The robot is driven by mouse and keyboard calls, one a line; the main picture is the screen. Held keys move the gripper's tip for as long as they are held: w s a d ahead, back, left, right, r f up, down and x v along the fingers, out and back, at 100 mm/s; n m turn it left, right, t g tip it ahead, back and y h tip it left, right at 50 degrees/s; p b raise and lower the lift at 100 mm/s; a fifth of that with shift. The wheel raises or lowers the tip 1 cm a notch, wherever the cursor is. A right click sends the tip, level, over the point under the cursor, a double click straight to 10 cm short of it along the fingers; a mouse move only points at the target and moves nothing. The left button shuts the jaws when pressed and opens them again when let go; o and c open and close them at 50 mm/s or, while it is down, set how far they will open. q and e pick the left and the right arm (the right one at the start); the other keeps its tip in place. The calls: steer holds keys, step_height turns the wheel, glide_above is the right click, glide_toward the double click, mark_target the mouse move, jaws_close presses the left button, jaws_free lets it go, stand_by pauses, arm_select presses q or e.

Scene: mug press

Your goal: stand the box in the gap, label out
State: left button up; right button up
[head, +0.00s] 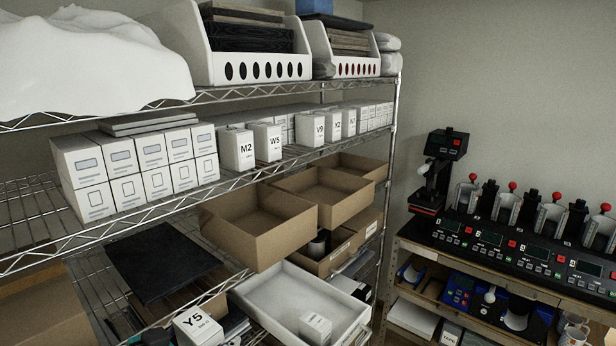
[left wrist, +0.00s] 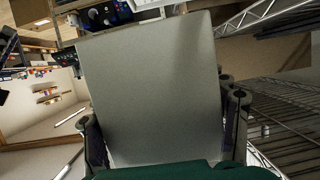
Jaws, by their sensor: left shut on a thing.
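My left gripper (head: 160,337) shows at the bottom edge of the head view, shut on a white box marked Y5 (head: 197,328). The Y5 label faces the head camera, and the box's lower part is cut off. In the left wrist view the box (left wrist: 155,85) shows a plain pale face between the two fingers. On the middle shelf, the gap (head: 288,141) lies between the W5 box (head: 268,142) and the V-marked box (head: 311,129). The held box is below and left of this gap. My right gripper is not in view.
The M2 box (head: 237,149) stands left of W5. Cardboard bins (head: 259,244) and a white tray (head: 255,290) with a small white box (head: 315,327) jut out below the shelf. The shelf's wire edge (head: 150,218) runs along the front. A bench with presses stands right.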

arm_select(q)
steer(key=w+f+n+t+y+b, duration=0.1)
steer(key=w+f+n+y+b, duration=0.1)
steer(key=f+b, duration=0.6)
steer(key=w+f+n+t+y+b, duration=0.1)
steer(key=w+f+b, duration=0.4)
steer(key=f, duration=1.8)
steer(key=n+y+b, duration=0.1)
steer(key=b, duration=0.1)
steer(key=shift+b, duration=0.4)
